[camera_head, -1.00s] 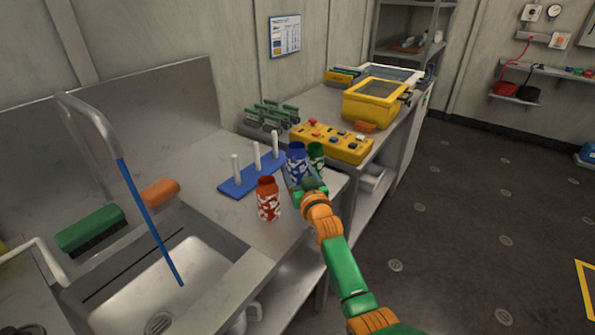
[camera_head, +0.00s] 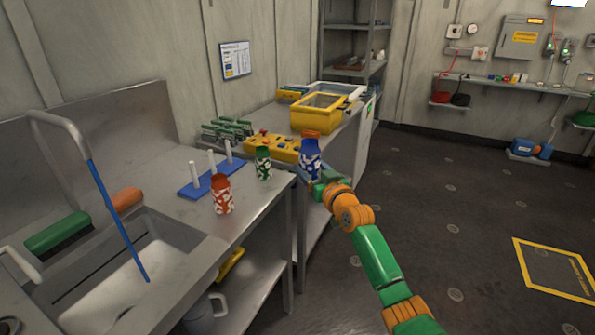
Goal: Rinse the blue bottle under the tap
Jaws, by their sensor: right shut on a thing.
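The blue bottle (camera_head: 310,163), with white patches, is upright in my right gripper (camera_head: 318,180). The gripper is shut on it, past the right end of the counter in the picture; the fingers are partly hidden. The tap (camera_head: 62,122) arches over the sink (camera_head: 115,292) at lower left. A straight blue line, a stream or hose, runs from its spout into the basin. The bottle is well to the right of the tap. My left gripper is not in view.
A red bottle (camera_head: 222,197) and a green bottle (camera_head: 263,164) stand on the counter near a blue peg rack (camera_head: 212,182). A green brush (camera_head: 58,232) and an orange one (camera_head: 127,200) lie behind the sink. A yellow control box (camera_head: 275,147) is behind the bottles.

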